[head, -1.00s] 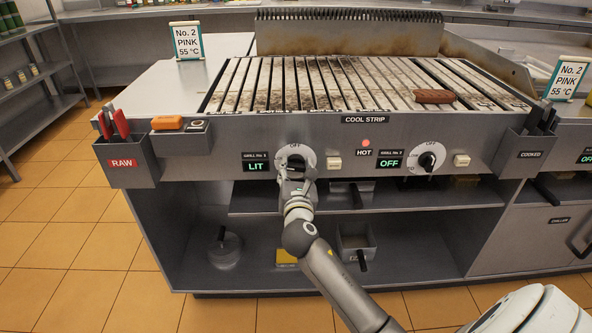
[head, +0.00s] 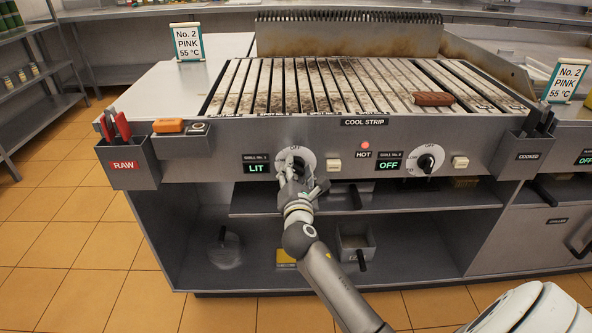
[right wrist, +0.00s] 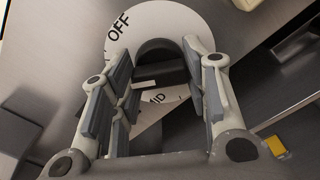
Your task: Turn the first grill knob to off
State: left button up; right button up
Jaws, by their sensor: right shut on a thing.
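The first grill knob sits on a white round dial (head: 308,157) on the front panel, below the left part of the grill. The display (head: 256,168) beside it reads LIT. My right gripper (head: 291,172) is at this dial and covers much of the knob. In the right wrist view, the two fingers of my right gripper (right wrist: 163,75) are on either side of the dark knob (right wrist: 160,55), shut on it. The word OFF shows on the dial (right wrist: 122,35) at upper left, and part of MID shows below the knob. My left gripper is not in view.
A second knob (head: 428,161) to the right has a display reading OFF. A red HOT light (head: 365,145) is lit. A brown sausage-like piece (head: 434,99) lies on the slats. A RAW bin (head: 125,165) with red-handled tools hangs at left, a COOKED bin (head: 525,155) at right.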

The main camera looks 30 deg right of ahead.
jog(key=m, duration=0.6)
jog(key=shift+f, duration=0.1)
jog(key=m, duration=0.2)
jog(key=shift+m+b, duration=0.3)
jog(key=shift+m, duration=0.9)
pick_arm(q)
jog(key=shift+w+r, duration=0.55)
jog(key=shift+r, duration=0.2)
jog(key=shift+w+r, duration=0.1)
pick_arm(e)
jog(key=shift+m, duration=0.3)
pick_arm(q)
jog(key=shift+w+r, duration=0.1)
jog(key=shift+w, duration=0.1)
